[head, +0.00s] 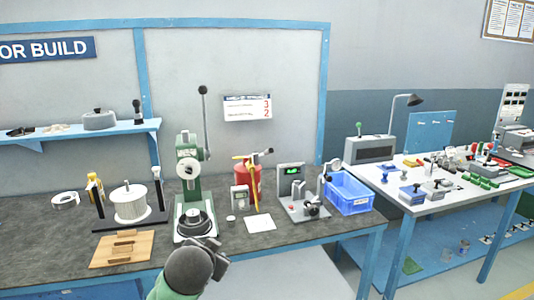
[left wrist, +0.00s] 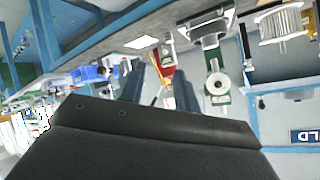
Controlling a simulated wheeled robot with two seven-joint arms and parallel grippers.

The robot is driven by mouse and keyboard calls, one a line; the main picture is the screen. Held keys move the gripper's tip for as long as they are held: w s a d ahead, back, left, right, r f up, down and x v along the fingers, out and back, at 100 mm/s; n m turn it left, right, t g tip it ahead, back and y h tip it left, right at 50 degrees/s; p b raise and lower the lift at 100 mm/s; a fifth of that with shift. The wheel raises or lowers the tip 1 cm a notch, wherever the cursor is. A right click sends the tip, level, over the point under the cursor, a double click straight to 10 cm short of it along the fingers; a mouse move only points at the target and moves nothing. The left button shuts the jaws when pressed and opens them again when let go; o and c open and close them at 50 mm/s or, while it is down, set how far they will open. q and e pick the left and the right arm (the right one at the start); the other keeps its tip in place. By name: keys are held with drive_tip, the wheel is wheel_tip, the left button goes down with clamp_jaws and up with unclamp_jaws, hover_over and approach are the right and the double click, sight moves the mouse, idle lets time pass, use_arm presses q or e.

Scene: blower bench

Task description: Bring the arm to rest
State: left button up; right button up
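My left gripper (left wrist: 158,78) shows in the left wrist view with its two dark fingers apart. Between them I see only the bench background, so nothing appears held. In the head view my left arm's dark rounded wrist and the gripper body (head: 216,258) come up from the bottom, in front of the bench edge and below the green press (head: 188,175). The fingers are not clear in that view. The left wrist view is turned over, with the press (left wrist: 216,80) to the right of the fingers. My right gripper is in neither view.
The dark bench (head: 60,240) holds a wooden jig (head: 122,250), a white spool (head: 131,204), a red canister (head: 247,180), a test stand (head: 300,205) and a blue bin (head: 347,194). A white table (head: 400,210) with several small parts stands at right. Open space lies before the bench.

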use_arm(q)
drive_tip(key=s+f+n+g+p, duration=0.1)
drive_tip(key=s+f+g, duration=0.3)
drive_tip(key=s+f, duration=1.1)
drive_tip(key=s+f+n+g+h+p, duration=0.1)
drive_tip(key=s+f+g, duration=0.4)
drive_tip(key=s+f, duration=1)
drive_tip(key=s+n+p, duration=0.1)
drive_tip(key=s, duration=0.5)
drive_tip(key=shift+n, duration=0.4)
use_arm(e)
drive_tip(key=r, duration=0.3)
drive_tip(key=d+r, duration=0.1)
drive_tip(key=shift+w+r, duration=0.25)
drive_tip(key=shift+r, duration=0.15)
use_arm(q)
drive_tip(key=shift+f, duration=0.1)
